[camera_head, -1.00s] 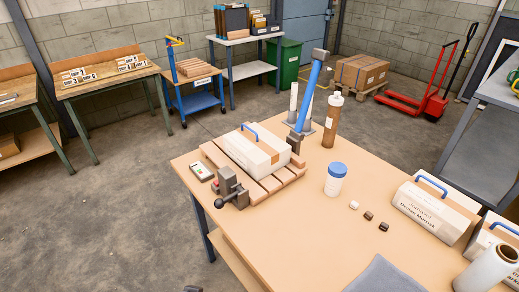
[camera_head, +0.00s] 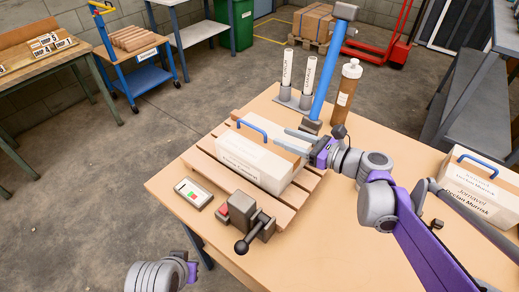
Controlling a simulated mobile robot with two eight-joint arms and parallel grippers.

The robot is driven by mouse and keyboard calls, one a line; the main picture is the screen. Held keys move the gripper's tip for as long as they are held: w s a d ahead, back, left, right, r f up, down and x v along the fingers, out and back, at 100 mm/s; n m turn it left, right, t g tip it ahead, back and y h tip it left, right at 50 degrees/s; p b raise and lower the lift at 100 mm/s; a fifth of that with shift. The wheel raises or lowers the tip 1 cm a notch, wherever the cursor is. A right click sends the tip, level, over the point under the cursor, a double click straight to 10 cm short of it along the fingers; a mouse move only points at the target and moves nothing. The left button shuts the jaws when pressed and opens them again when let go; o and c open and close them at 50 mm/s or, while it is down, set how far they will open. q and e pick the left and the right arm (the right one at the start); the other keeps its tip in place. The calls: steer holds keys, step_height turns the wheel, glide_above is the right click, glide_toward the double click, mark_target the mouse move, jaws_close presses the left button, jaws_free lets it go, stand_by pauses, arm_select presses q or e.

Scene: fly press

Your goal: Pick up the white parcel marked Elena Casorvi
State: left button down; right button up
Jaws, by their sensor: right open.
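A white parcel (camera_head: 252,164) with a blue handle (camera_head: 252,128) and a brown band lies on a slatted wooden rack (camera_head: 212,141) on the table. The lettering on its front is too small to read. My right gripper (camera_head: 281,138) is open, its two grey fingers pointing left over the parcel's right end. I cannot tell whether they touch it.
A grey clamp with a black ball knob (camera_head: 246,217) and a small panel (camera_head: 193,192) sit in front.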

mark_target(263, 131)
steer(key=x, duration=0.8)
steer(key=shift+s+a+f, duration=0.2)
steer(key=shift+f, duration=0.15)
jaws_close()
steer(key=shift+r, duration=0.1)
stand_by(0.9)
